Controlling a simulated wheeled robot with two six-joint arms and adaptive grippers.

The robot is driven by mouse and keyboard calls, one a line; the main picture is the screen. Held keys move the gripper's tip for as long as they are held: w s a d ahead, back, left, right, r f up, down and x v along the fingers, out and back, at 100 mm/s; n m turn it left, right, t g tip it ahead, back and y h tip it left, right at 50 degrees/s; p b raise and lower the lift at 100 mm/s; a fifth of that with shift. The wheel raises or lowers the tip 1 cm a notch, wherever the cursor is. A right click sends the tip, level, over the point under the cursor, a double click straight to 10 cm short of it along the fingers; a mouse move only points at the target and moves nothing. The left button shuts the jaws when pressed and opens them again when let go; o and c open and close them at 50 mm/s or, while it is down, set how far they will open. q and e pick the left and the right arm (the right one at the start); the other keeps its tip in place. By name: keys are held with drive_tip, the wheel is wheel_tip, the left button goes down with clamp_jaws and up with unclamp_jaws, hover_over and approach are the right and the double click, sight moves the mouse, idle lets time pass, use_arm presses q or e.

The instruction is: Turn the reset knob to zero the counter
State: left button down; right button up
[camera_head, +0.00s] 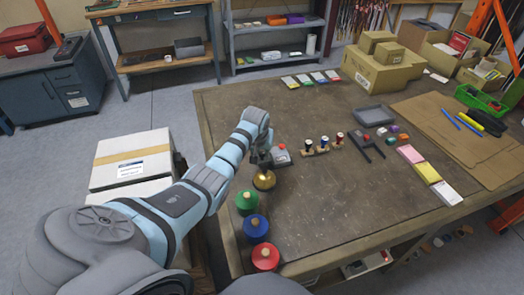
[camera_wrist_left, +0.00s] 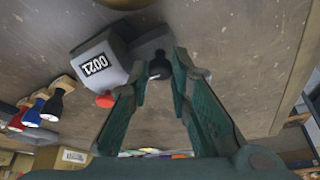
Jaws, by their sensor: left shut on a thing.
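The counter (camera_wrist_left: 98,66) is a grey box whose display reads 0021 in the left wrist view, with a red button (camera_wrist_left: 105,100) on it. In the head view the counter (camera_head: 281,155) stands near the table's left side. Its black reset knob (camera_wrist_left: 159,67) sticks out of the side facing my left gripper (camera_wrist_left: 158,75). The two green fingers are shut on the knob, one on each side. In the head view my left gripper (camera_head: 262,159) is just left of the counter, and the knob is hidden there. My right gripper is not in view.
A brass dome (camera_head: 264,180) sits close below my left gripper. Green (camera_head: 246,203), blue (camera_head: 255,228) and red (camera_head: 265,257) round pieces line the table's left edge. The table's middle front is clear.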

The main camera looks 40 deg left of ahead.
use_arm(q)
drive_tip(key=shift+a+r+m+p, duration=0.1)
drive_tip(key=shift+m+p, duration=0.35)
drive_tip(key=shift+m, duration=0.25)
drive_tip(key=shift+m+t+h, duration=0.3)
drive_tip(key=shift+m+h, duration=0.3)
drive_tip(key=shift+m, duration=0.3)
drive_tip(key=shift+a+m+h, duration=0.15)
drive_tip(key=shift+m+h, duration=0.15)
drive_tip(key=shift+m, duration=0.6)
drive_tip(key=shift+f+m+h+b, duration=0.25)
drive_tip(key=shift+m+h+b, duration=0.2)
drive_tip(key=shift+m, duration=0.45)
drive_tip(key=m+h+b, duration=0.1)
drive_tip(key=m+b, duration=0.1)
drive_tip(key=b, duration=0.3)
drive_tip(key=m+g+b, duration=0.1)
drive_tip(key=m+b, duration=0.2)
drive_tip(key=b, duration=0.2)
drive_tip(key=m+h+b, duration=0.1)
drive_tip(key=m+b, duration=0.2)
drive_tip(key=b, duration=0.2)
drive_tip(key=shift+w+a+f+h+b, duration=0.1)
drive_tip(key=shift+a+f+h+b, duration=0.1)
drive_tip(key=shift+h+b, duration=0.15)
drive_tip(key=shift+r+m+g+b, duration=0.2)
drive_tip(key=shift+m+g+b, duration=0.1)
drive_tip(key=shift+b, duration=0.15)
drive_tip(key=shift+r, duration=0.1)
